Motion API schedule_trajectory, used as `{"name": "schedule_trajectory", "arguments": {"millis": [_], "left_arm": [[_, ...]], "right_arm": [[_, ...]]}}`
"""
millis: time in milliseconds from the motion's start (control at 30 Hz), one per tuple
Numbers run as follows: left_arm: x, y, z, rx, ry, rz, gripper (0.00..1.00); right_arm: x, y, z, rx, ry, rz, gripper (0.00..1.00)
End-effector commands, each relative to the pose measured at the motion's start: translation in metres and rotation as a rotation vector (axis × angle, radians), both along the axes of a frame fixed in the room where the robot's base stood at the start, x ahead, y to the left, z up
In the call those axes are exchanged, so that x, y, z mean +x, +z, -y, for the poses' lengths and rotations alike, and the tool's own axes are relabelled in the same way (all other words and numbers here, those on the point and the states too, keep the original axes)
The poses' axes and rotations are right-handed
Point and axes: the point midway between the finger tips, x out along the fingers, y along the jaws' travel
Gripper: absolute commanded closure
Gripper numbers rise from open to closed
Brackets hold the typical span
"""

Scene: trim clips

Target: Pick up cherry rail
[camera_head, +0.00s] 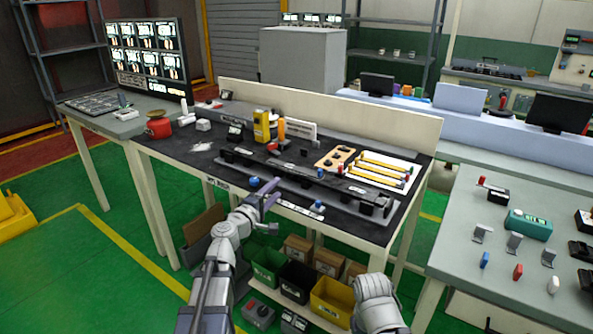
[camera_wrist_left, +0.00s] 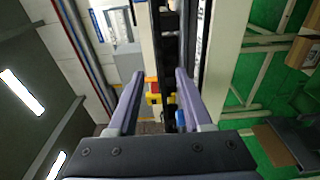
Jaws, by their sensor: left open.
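No rail clearly cherry in colour shows; I cannot tell which part is the cherry rail. A grey strip with a blue piece (camera_head: 317,206) lies at the front edge. My left gripper (camera_head: 268,190) is open above the table's front edge, near another blue piece (camera_head: 254,182). In the left wrist view, a red piece (camera_wrist_left: 151,83), a yellow piece (camera_wrist_left: 153,99) and a blue piece (camera_wrist_left: 181,120) show between the open fingers (camera_wrist_left: 158,76). My right gripper is out of view.
A white tray with yellow strips (camera_head: 385,170) and a tan board (camera_head: 335,158) lie on the table's right. A yellow container (camera_head: 262,126) stands behind the rail. Green (camera_head: 268,266), black and yellow bins sit below. A side table (camera_head: 480,260) holds several small parts.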

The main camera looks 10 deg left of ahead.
Motion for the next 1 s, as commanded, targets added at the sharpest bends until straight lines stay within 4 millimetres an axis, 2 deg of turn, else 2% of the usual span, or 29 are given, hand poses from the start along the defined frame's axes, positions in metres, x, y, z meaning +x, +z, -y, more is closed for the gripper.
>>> {"name": "schedule_trajectory", "arguments": {"millis": [267, 533, 767, 1000], "left_arm": [[0.001, 0.000, -0.002, -0.005, 0.006, 0.002, 0.50], [0.025, 0.000, 0.004, -0.004, 0.003, 0.001, 0.50], [0.031, 0.000, 0.005, -0.004, 0.005, 0.001, 0.50], [0.063, 0.000, 0.013, -0.004, 0.003, 0.001, 0.50]], "right_arm": [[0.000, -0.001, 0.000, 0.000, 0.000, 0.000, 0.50], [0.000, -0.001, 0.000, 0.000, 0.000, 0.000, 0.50], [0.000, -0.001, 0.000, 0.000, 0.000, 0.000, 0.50], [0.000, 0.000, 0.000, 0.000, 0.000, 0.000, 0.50]]}}
